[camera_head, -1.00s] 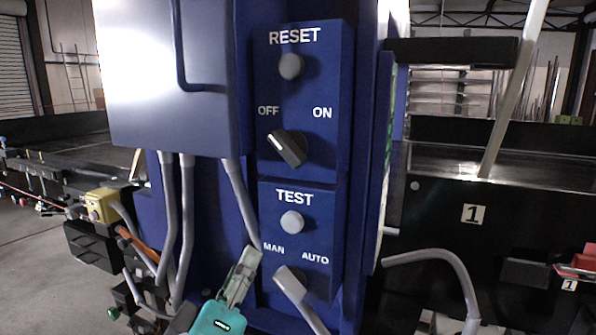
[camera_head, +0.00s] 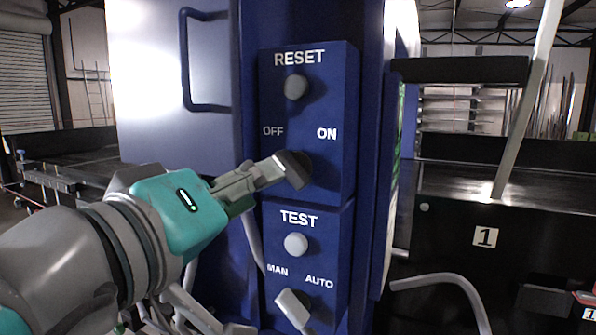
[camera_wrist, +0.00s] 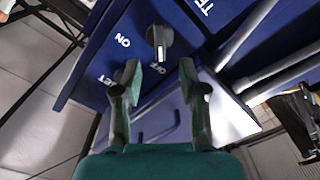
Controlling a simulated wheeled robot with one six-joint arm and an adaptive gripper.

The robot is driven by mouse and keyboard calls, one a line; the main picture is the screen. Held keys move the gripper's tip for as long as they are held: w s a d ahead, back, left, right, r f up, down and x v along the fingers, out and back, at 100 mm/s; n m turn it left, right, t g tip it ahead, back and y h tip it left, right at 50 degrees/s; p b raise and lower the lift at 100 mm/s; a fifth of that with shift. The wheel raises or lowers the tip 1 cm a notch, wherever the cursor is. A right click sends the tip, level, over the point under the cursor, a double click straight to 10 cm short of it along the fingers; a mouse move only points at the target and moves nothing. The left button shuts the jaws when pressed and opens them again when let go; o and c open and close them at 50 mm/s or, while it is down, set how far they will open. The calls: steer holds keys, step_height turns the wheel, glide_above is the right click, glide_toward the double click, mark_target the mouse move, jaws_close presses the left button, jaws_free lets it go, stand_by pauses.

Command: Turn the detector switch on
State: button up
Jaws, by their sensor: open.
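The detector switch (camera_head: 298,174) is a dark rotary knob on a blue panel, below the OFF and ON labels. In the head view, my gripper (camera_head: 281,168) reaches it from the left and partly covers it. In the wrist view, the knob (camera_wrist: 159,38) lies just beyond my open gripper (camera_wrist: 160,72), roughly in line with the gap between the fingers. Its white mark points toward the OFF label, while ON is off to the left. I cannot tell whether a finger touches the knob.
On the same panel are the RESET button (camera_head: 296,87) above, and the TEST button (camera_head: 296,244) and MAN/AUTO knob (camera_head: 293,308) below. A grey cabinet (camera_head: 165,100) with a blue handle stands at the upper left. A conveyor (camera_head: 460,185) runs at the right.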

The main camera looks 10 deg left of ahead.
mark_target(287, 173)
steer(key=x, duration=0.8)
steer(key=shift+w+d+f, duration=0.1)
steer(key=shift+w, duration=0.25)
jaws_close()
